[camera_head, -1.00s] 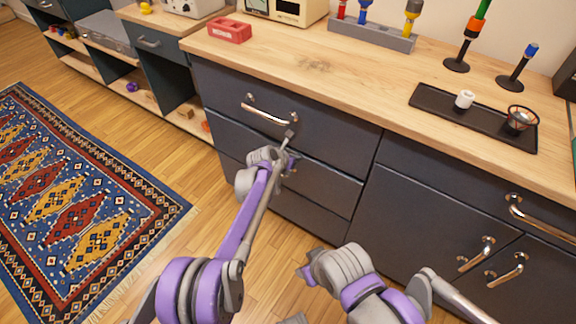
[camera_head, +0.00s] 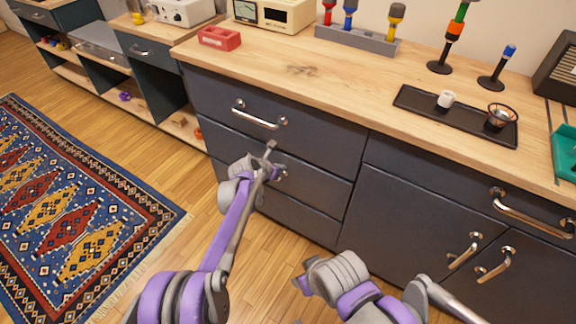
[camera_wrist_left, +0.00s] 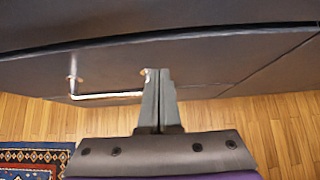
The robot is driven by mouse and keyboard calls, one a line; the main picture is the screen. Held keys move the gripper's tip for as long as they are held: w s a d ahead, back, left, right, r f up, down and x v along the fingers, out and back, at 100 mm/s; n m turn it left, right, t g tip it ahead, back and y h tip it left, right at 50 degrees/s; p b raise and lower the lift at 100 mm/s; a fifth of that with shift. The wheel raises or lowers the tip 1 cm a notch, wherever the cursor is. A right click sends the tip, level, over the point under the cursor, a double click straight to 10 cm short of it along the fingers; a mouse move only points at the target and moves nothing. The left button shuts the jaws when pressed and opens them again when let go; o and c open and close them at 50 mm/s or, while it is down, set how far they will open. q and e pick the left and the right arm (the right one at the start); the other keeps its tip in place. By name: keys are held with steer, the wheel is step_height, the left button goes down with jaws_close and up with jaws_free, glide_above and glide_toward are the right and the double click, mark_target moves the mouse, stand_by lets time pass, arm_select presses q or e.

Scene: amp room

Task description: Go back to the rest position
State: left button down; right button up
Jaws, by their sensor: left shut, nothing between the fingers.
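My left gripper (camera_head: 271,146) is in front of the dark drawer cabinet (camera_head: 310,185), in the middle of the head view. It is shut and empty. In the left wrist view its two fingers (camera_wrist_left: 160,80) lie together, with a drawer handle (camera_wrist_left: 100,96) behind and to the left of them. In the head view the top drawer's metal handle (camera_head: 258,116) is just above the gripper, and the drawers look closed. My right arm shows at the bottom right of the head view; its fingertips are not clearly visible.
More handles (camera_head: 530,213) stick out at right. Floor is free beside the blue rug (camera_head: 90,200).

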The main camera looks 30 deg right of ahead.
arm_select(q)
steer(key=p+v, duration=0.1)
steer(key=v, duration=0.9)
steer(key=shift+p, duration=0.4)
